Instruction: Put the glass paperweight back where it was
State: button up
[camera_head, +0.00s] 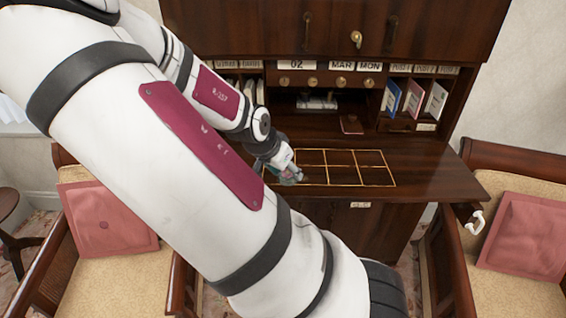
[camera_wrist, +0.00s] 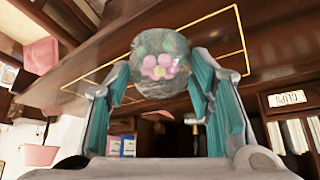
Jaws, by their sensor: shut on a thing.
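The glass paperweight (camera_wrist: 160,62) is a clear ball with a pink flower and green leaves inside. In the wrist view it sits between the two teal-padded fingers of my gripper (camera_wrist: 158,85), which is shut on it. In the head view my gripper (camera_head: 289,174) is at the left end of the gold-lined grid (camera_head: 327,167) on the desk top, with the paperweight barely visible there. The grid has two rows of cells, and its visible cells look empty. Part of its left side is hidden behind my arm. I cannot tell whether the paperweight touches the desk.
The dark wooden desk (camera_head: 430,172) has free room right of the grid. Pigeonholes with upright booklets (camera_head: 413,99) stand at the back right. Armchairs with pink cushions (camera_head: 525,236) flank the desk.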

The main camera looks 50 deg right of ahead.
jog(key=w+d, duration=0.4)
jog(key=w+d+f, duration=0.1)
jog(key=w+d, duration=0.1)
jog(key=d, duration=0.1)
jog(key=shift+w+d, duration=0.1)
jog(key=shift+w, duration=0.2)
notch_tip(320, 180, down, 2)
jog(key=shift+f, duration=0.2)
jog(key=shift+f+p, duration=0.3)
jog(key=shift+f, duration=0.25)
jog(key=o, duration=1.4)
jog(key=shift+f, duration=0.1)
